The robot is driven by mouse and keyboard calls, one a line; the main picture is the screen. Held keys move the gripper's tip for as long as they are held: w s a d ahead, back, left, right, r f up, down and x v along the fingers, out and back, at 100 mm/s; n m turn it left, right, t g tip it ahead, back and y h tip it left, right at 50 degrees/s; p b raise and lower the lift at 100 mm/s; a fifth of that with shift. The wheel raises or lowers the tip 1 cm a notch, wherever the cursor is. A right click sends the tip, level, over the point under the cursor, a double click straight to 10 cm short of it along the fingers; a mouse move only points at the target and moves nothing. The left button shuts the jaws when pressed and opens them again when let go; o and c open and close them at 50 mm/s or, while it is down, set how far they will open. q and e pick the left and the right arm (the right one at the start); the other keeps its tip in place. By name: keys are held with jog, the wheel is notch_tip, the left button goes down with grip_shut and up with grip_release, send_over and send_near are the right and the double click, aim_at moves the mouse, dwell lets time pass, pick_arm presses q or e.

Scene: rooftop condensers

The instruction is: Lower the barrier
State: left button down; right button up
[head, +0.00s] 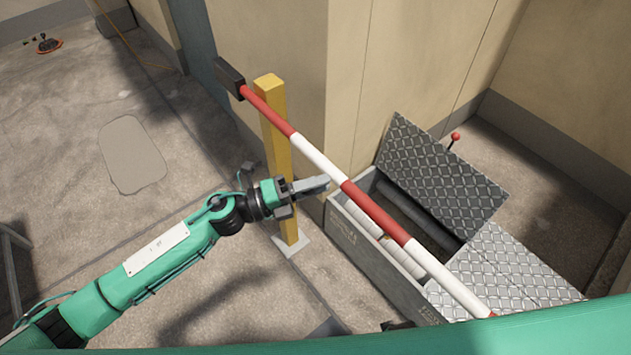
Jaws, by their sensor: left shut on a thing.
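The barrier is a red-and-white striped pole (372,207) on a yellow post (276,150), with a dark counterweight block (230,78) at its upper left end. The pole slants down across the picture to the lower right, and its far end is partly hidden behind a green part of mine. My left gripper (318,185) is shut on the barrier pole near the middle, at the edge of a white and a red band. The fingertips meet the pole from the left. The pole's exact angle to the ground is hard to tell from above. My right gripper does not show.
A grey box (360,247) with an open checker-plate lid (440,175) and a flat checker-plate cover (510,272) lies under and right of the pole. A beige wall (275,50) stands behind the post. The concrete at left is mostly clear.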

pick_arm(q)
jog(key=shift+s+f, duration=0.1)
jog(key=shift+f, duration=0.45)
jog(key=c, duration=1.1)
grip_release()
jog(key=shift+r, duration=0.15)
jog(key=shift+a, duration=0.25)
jog(key=b+v, duration=0.2)
jog(key=v, duration=1.1)
jog(key=shift+a, duration=0.2)
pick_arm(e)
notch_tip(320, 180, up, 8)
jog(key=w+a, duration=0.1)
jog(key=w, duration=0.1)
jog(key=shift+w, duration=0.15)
